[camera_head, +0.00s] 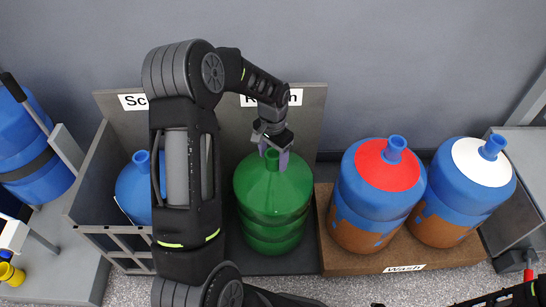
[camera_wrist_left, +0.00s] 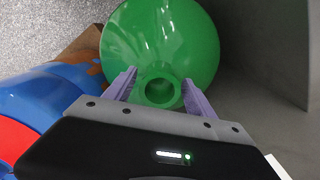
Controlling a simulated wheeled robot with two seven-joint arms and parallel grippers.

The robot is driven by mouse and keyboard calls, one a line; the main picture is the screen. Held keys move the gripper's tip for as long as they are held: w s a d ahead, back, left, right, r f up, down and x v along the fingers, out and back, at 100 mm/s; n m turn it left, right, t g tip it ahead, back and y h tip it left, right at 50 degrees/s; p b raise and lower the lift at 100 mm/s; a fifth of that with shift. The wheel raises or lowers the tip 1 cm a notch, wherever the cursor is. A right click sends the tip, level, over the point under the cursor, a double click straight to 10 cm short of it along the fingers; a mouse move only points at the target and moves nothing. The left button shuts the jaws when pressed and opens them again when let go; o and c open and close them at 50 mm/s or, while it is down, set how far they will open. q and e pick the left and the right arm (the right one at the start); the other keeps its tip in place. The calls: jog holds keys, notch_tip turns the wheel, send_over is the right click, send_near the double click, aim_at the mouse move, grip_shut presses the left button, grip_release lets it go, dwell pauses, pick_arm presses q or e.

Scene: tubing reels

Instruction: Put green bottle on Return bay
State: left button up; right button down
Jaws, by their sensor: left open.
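The green bottle (camera_head: 273,205) stands upright in the grey bay whose back panel carries a label (camera_head: 295,97) partly hidden by my left arm, with "n" or "rn" at its end. My left gripper (camera_head: 274,158) is above the bottle, its two purple fingers on either side of the neck. In the left wrist view the open fingers (camera_wrist_left: 160,88) flank the round green neck (camera_wrist_left: 158,91), with a gap visible. Part of my right arm shows at the lower right of the head view; its gripper fingers are not visible.
A bay labelled "Sc…" (camera_head: 132,101) at left holds a blue bottle (camera_head: 133,190). Right of the green bottle, a brown "Wash" platform (camera_head: 350,263) carries a red-topped blue bottle (camera_head: 375,200) and a white-topped one (camera_head: 462,195). Another blue bottle (camera_head: 40,165) is at far left.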

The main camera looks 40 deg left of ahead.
pick_arm(q)
notch_tip(320, 180, up, 12)
jog(key=p, duration=0.2)
jog(key=shift+f+p, duration=0.2)
jog(key=shift+p, duration=0.15)
dwell(0.5)
jog(key=w+d+f+n+t+h, duration=0.1)
jog(key=w+d+f+n+t, duration=0.15)
jog(key=w+d+f, duration=0.3)
jog(key=s+d+f+t+h, duration=0.15)
jog(key=s+d+f, duration=0.25)
jog(key=d+f, duration=0.5)
jog(key=s+d+f+g+h, duration=0.1)
jog(key=s+d+f, duration=0.2)
jog(key=s+d, duration=0.3)
jog(key=s+d+f+n+g, duration=0.1)
jog(key=s+d+f, duration=0.25)
jog(key=s, duration=0.55)
jog(key=s+d+f+g+h, duration=0.1)
jog(key=s+d+f, duration=0.2)
jog(key=s+d, duration=0.35)
notch_tip(320, 180, up, 19)
jog(key=s+p, duration=0.1)
jog(key=p, duration=1.8)
jog(key=shift+s+p, duration=0.25)
jog(key=shift+p, duration=0.05)
